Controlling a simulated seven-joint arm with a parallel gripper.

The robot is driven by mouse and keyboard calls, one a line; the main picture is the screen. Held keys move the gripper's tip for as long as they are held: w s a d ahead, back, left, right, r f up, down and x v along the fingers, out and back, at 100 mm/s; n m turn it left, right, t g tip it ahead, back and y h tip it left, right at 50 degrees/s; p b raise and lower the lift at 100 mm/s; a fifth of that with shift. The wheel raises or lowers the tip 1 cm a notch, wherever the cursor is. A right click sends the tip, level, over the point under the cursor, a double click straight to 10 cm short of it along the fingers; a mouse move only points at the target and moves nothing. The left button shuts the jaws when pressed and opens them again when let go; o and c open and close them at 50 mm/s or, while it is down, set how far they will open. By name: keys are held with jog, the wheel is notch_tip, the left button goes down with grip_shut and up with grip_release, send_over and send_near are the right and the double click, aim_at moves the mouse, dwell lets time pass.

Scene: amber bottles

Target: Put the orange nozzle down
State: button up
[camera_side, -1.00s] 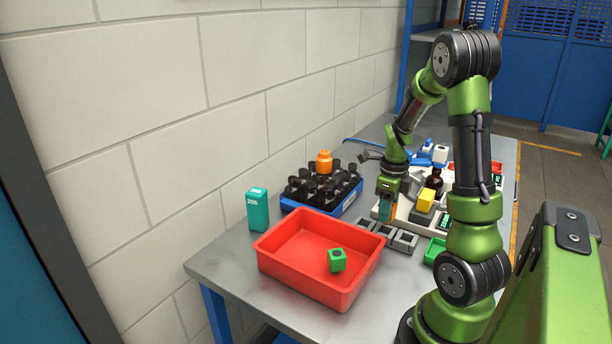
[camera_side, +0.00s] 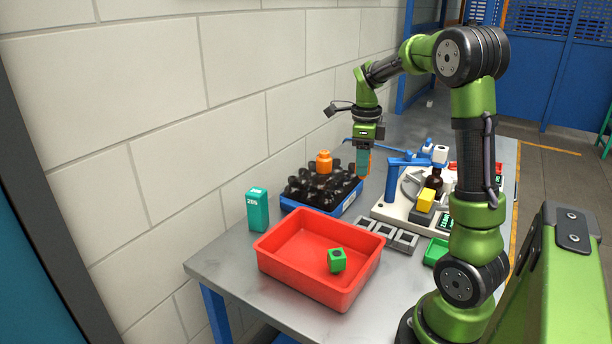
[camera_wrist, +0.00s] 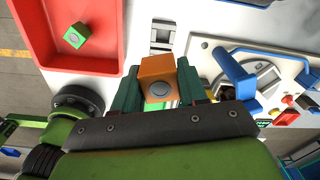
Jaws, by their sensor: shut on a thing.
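My gripper (camera_side: 363,172) is raised above the table, by the right end of the blue crate, and points down. Its teal fingers are shut on the orange nozzle; a thin orange strip of the nozzle (camera_side: 369,165) shows beside the fingers. In the wrist view, the nozzle (camera_wrist: 158,80) is a blocky orange piece with a grey round spot on its face, held between the two green fingers of my gripper (camera_wrist: 158,88). Its underside is hidden.
A blue crate (camera_side: 336,210) holds dark-capped bottles, one topped orange. A red bin (camera_side: 310,285) in front holds a green block (camera_side: 337,260). Grey square holders (camera_side: 386,235) lie right of the bin. A white station (camera_side: 390,212) with a blue arm (camera_side: 405,163) stands behind. A teal box (camera_side: 258,210) stands left.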

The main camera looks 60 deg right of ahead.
jog(key=w+a+n, duration=0.7)
jog(key=w+a, duration=0.2)
jog(key=w, duration=0.5)
jog(key=w+a+f+n, duration=0.1)
jog(key=w+a+n, duration=0.35)
jog(key=a, duration=0.35)
jog(key=w+a+n, duration=0.3)
jog(key=w+a, duration=0.3)
jog(key=a, duration=0.2)
jog(key=shift+s+d+f, duration=0.1)
jog(key=shift+s+f, duration=0.05)
jog(key=shift+f, duration=3.8)
jog(key=shift+s+f, duration=0.15)
jog(key=shift+f, duration=3.8)
jog(key=shift+f, duration=0.2)
jog(key=o, duration=1)
jog(key=shift+o, duration=0.2)
